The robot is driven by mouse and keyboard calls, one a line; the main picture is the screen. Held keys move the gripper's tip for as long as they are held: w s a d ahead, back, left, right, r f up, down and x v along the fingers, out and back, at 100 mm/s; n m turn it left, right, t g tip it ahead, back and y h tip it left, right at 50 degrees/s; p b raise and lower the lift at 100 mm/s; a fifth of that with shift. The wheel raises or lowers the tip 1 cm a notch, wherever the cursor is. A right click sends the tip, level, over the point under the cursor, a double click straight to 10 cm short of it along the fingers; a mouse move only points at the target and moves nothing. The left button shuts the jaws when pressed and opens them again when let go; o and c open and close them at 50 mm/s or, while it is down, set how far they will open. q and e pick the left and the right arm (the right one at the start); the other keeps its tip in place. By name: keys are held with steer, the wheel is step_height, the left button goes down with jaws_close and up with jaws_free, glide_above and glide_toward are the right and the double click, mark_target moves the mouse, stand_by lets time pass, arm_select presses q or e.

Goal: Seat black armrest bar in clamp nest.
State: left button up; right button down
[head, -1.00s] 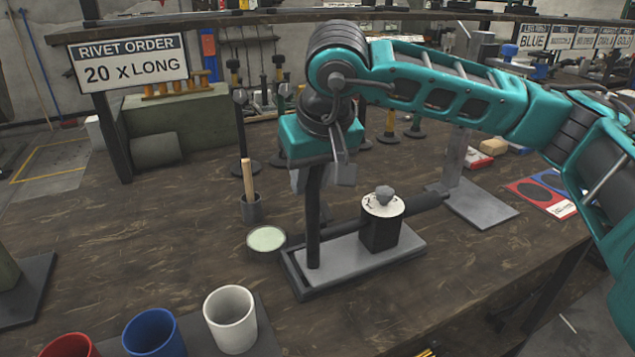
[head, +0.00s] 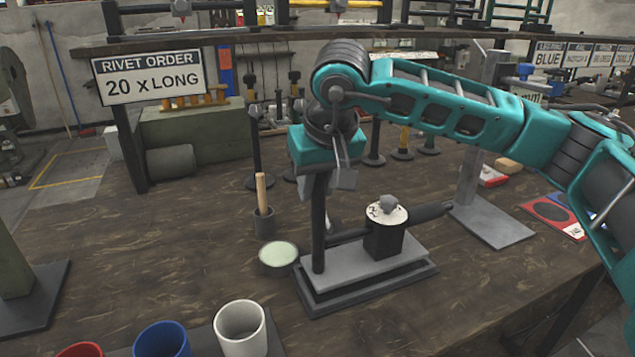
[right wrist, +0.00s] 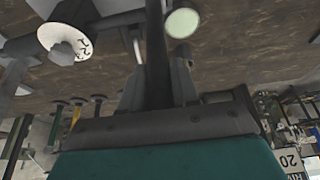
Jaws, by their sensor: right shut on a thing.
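My right gripper (head: 322,186) points down and is shut on a black bar (head: 319,228), which hangs upright below it. The bar's lower end shows at the left end of a grey plate (head: 345,268); I cannot tell whether it touches. In the right wrist view the bar (right wrist: 156,55) runs out between the fingers. On the plate stands a black clamp block (head: 383,240) with a white numbered disc and grey knob on top. A dark horizontal bar (head: 432,211) shows on both sides of the block, partly hidden by it. My left gripper is not in view.
A pale green round dish (head: 278,255) and a small pot with a wooden handle (head: 263,218) stand left of the plate. White (head: 240,328), blue (head: 162,340) and red cups line the front. A grey stand (head: 490,222) is at right. Bare tabletop lies at left.

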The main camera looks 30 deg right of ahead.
steer(key=shift+f+b, duration=0.3)
arm_select(q)
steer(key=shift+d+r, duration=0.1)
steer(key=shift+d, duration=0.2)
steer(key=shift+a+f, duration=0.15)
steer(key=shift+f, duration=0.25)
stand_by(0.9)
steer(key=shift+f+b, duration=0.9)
steer(key=shift+b, duration=0.2)
arm_select(e)
steer(key=shift+f, duration=1.1)
steer(key=c, duration=0.8)
jaws_free()
